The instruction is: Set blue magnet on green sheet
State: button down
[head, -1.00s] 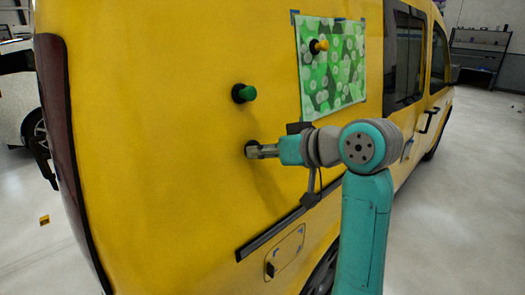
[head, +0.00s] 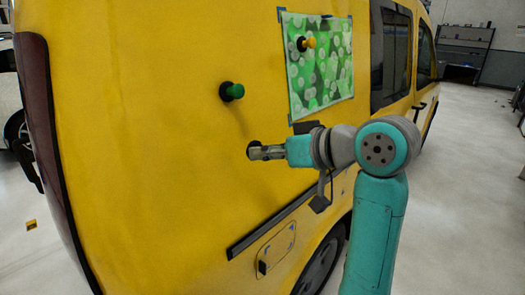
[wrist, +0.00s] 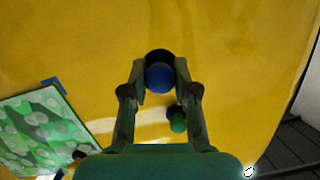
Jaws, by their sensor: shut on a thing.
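My gripper (head: 254,152) is at the yellow van side, left of and below the green sheet. In the wrist view my gripper (wrist: 160,82) has its two fingers shut on the blue magnet (wrist: 159,77), a blue knob with a round black base. In the head view the fingers cover most of it; I cannot tell whether its base touches the panel. The green patterned sheet (head: 331,75) is taped to the van at the upper right. It also shows at the lower left of the wrist view (wrist: 35,130).
A yellow magnet (head: 308,43) sits on the upper left part of the sheet. A green magnet (head: 234,90) sits on the van (head: 150,130) above my gripper; it also shows beside the right finger in the wrist view (wrist: 177,120). The sheet's lower part is clear.

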jog(key=shift+f+v, duration=0.25)
jog(key=shift+v, duration=1.15)
jog(key=shift+s, duration=0.1)
jog(key=shift+r, duration=0.1)
